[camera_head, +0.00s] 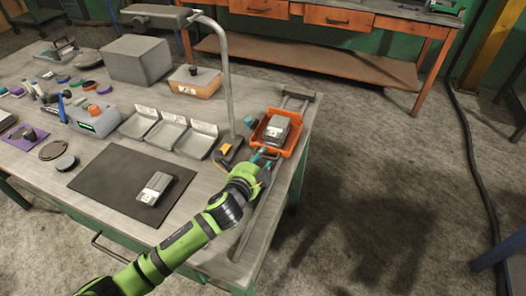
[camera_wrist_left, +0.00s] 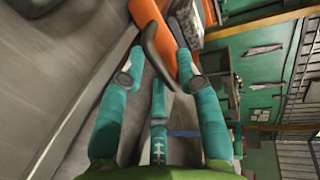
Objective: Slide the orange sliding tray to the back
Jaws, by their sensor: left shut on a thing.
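The orange sliding tray (camera_head: 297,138) sits on a pair of metal rails (camera_head: 254,222) along the table's right edge, towards their far end. A grey boxy device (camera_head: 278,128) lies in it. My left gripper (camera_head: 263,157) is at the tray's near side. In the left wrist view, the teal fingers of my left gripper (camera_wrist_left: 160,62) stand either side of a dark curved handle (camera_wrist_left: 150,38), with the orange tray (camera_wrist_left: 181,62) just beyond. The gripper is shut on the tray's handle; the exact contact is partly hidden. My right gripper is not in view.
A bent grey post (camera_head: 229,80) rises just left of the tray. A yellow-and-black item (camera_head: 229,149) lies near its foot. A dark mat (camera_head: 110,190) with another grey device and several small trays are further left. The rails show a short stretch beyond the tray.

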